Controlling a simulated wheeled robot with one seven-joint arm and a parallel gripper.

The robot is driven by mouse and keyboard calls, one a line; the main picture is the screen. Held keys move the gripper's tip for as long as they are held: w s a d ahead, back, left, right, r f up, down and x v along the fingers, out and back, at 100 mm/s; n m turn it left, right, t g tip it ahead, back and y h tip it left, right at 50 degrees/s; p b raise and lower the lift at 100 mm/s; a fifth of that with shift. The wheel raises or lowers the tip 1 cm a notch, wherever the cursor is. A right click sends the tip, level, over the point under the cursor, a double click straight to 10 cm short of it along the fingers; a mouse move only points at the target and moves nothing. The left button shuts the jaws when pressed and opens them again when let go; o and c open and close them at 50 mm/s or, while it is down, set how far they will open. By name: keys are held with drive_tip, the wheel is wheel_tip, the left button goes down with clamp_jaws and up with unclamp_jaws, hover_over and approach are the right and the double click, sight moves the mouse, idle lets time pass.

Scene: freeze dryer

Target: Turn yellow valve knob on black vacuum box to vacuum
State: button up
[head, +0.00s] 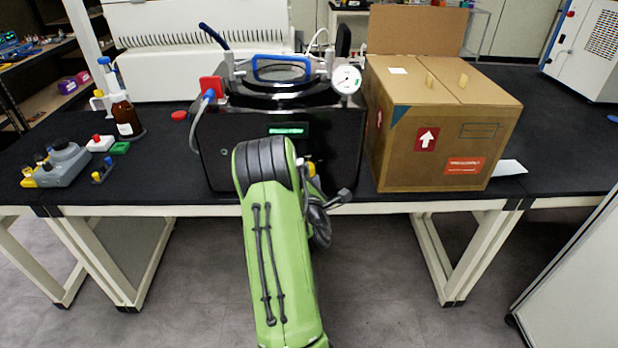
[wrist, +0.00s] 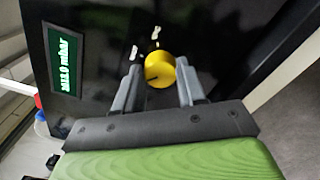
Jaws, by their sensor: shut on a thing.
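The black vacuum box (head: 225,150) stands on the bench in the middle of the head view, with a green-lit display (head: 286,131) on its front. In the wrist view the yellow valve knob (wrist: 159,69) sits on the box's black front face (wrist: 100,40), with white marks above it. My gripper (wrist: 157,80) has its two grey fingers on either side of the knob and is shut on it. A dark line shows on the knob's face. In the head view my green arm hides most of the knob, and the gripper's fingers are hidden there.
A cardboard box (head: 430,130) stands close to the right of the vacuum box. A pressure gauge (head: 346,79) and a blue handle (head: 282,66) are on top of the vacuum box.

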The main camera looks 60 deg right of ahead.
drive_tip(key=shift+f+m+p, duration=0.15)
drive_tip(key=shift+m+p, duration=0.15)
drive_tip(key=shift+m, duration=4.95)
drive_tip(key=shift+f+m+p, duration=0.15)
drive_tip(key=shift+m+p, duration=0.1)
drive_tip(key=shift+m, duration=5)
drive_tip(key=shift+a, duration=0.1)
drive_tip(key=o, duration=1.1)
drive_tip(key=shift+c, duration=0.2)
drive_tip(key=shift+w, duration=0.1)
